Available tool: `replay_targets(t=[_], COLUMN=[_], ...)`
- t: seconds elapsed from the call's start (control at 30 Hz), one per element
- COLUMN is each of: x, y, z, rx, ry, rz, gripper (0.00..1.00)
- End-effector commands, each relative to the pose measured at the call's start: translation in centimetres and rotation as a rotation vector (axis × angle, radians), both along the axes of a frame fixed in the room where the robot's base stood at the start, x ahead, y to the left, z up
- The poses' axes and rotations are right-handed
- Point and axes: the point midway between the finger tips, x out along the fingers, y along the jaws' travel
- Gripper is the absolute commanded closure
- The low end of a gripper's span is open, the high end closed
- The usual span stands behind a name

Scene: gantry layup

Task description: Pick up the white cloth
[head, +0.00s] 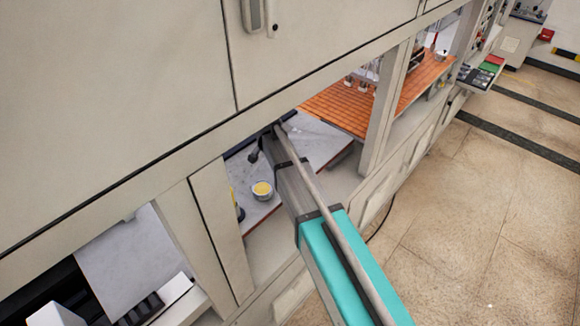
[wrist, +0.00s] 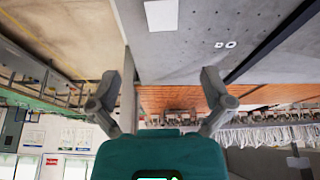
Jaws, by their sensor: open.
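A flat white square, which looks like the white cloth (wrist: 161,14), lies on a grey worktop (wrist: 185,50) at the top of the wrist view. My gripper (wrist: 160,73) is open and empty, its two fingers spread wide. The cloth shows beyond the fingertips, roughly in line with the gap between them, and apart from them. In the head view my arm reaches into a bay with a grey worktop (head: 318,140). I cannot pick out the cloth there, and my arm covers part of the worktop.
A bowl with yellow contents (head: 262,190) stands left of my arm. Bay posts (head: 385,110) and the overhead cabinet (head: 120,80) frame the opening. An orange tiled worktop (head: 340,105) lies farther along. Two small white rings (wrist: 231,44) lie on the grey worktop. The floor (head: 480,200) at right is clear.

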Motion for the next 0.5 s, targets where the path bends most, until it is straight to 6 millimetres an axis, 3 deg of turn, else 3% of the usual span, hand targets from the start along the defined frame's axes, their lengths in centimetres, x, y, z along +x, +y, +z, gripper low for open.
replay_targets(t=[0.5], x=[0.09], y=[0.13], z=[-0.31], rx=[0.000], ry=[-0.002], rz=[-0.001], gripper=[0.00])
